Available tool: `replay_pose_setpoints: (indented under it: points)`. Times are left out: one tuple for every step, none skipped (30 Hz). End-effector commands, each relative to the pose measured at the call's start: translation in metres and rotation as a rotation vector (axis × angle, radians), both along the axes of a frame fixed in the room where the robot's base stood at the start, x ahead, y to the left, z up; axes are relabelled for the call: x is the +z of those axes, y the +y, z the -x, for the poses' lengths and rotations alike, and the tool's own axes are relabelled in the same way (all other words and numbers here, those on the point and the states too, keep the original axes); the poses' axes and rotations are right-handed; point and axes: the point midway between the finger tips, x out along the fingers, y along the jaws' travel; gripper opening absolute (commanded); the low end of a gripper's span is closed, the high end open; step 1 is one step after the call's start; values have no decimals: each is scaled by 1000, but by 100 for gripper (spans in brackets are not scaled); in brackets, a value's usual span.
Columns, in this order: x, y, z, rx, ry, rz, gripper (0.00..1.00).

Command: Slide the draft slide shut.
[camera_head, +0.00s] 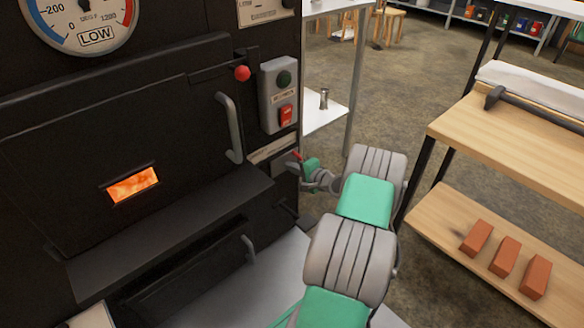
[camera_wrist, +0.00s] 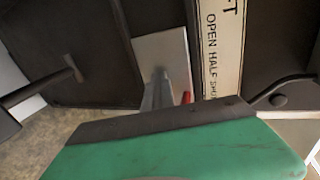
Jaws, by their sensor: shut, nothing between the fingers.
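The draft slide (camera_wrist: 150,50) shows in the wrist view as a pale grey metal plate on the dark front, beside a lettered strip (camera_wrist: 222,50) with "OPEN", "HALF" and part of "SHUT". A small red piece (camera_wrist: 186,97) shows low against the plate, partly hidden by my gripper's dark edge. My gripper (camera_head: 299,164) is shut and empty, close to the front's right end, just below the strip (camera_head: 272,148) in the head view. Its grey fingers (camera_wrist: 157,92) overlap the plate in the wrist view. I cannot tell whether they touch the slide or the red piece.
A curved door handle (camera_head: 230,128) and a switch box (camera_head: 279,95) are above left of my gripper. A ledge (camera_head: 165,230) juts out at left. A wooden bench (camera_head: 500,140) with bricks (camera_head: 505,257) below stands right. Open floor lies between.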

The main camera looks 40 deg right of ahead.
Motion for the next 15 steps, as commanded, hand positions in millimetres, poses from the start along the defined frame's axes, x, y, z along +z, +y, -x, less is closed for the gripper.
replay_pose_setpoints:
  points:
    - [2,5,-2,6,-1,-2,0]
    - [2,7,-2,6,-1,-2,0]
    - [2,9,-2,6,-1,-2,0]
    - [2,10,-2,6,-1,-2,0]
    - [2,11,-2,6,-2,-2,0]
    - [1,12,-1,5,-2,-1,0]
    - [2,12,-1,5,-2,-1,0]
    - [2,11,1,4,-2,0,0]
    - [4,11,5,3,-2,0,0]
    - [5,10,9,3,-1,-2,0]
    - [6,9,13,0,0,-2,0]
    - [8,8,20,-1,0,-1,0]
    - [9,8,24,-2,-1,-2,0]
    - [10,7,28,-3,-1,-2,0]
    - [10,7,34,-4,0,-2,0]
